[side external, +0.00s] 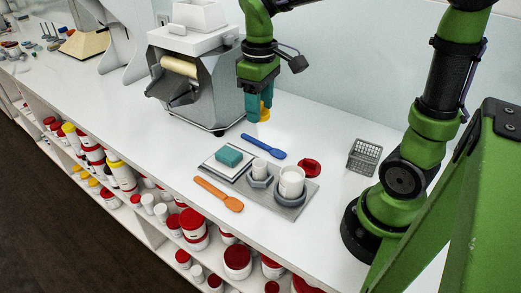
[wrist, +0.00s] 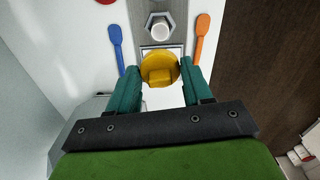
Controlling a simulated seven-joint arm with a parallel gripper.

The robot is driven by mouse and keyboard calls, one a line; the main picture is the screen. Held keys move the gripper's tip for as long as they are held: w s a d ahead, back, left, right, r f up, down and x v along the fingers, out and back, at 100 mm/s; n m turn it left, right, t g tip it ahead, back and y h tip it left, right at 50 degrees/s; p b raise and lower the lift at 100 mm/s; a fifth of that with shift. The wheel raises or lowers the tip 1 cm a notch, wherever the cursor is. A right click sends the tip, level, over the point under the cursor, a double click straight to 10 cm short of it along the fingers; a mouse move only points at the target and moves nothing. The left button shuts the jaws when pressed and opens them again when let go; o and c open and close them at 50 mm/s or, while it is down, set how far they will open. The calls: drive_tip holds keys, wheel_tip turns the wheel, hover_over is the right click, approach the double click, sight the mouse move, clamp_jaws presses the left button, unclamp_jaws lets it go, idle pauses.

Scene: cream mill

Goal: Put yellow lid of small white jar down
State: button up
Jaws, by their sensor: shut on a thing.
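My gripper (side external: 259,106) is shut on the yellow lid (side external: 265,112) and holds it above the white table, behind the blue spatula. In the wrist view the yellow lid (wrist: 159,70) sits between the two teal fingers. The small white jar (side external: 259,168) stands without a lid in a holder on the grey tray (side external: 287,211); it also shows in the wrist view (wrist: 160,29). A larger white jar (side external: 291,182) stands beside it on the tray. A red lid (side external: 309,168) lies on the table behind the tray.
A blue spatula (side external: 263,146) and an orange spatula (side external: 219,194) lie on either side of the tray. A teal sponge (side external: 229,157) rests on a white plate. The mill (side external: 208,80) stands at the left. A wire basket (side external: 364,157) stands at the right.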

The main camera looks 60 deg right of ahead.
drive_tip(key=shift+a, duration=0.2)
drive_tip(key=s+a+f+n, duration=0.4)
drive_tip(key=a+f+n, duration=0.2)
drive_tip(key=a, duration=0.1)
drive_tip(key=n, duration=1)
approach(259, 223)
drive_tip(key=shift+n, duration=0.3)
wheel_tip(259, 223, down, 6)
drive_tip(key=shift+f, duration=0.2)
drive_tip(key=o, duration=1)
drive_tip(key=shift+f, duration=0.15)
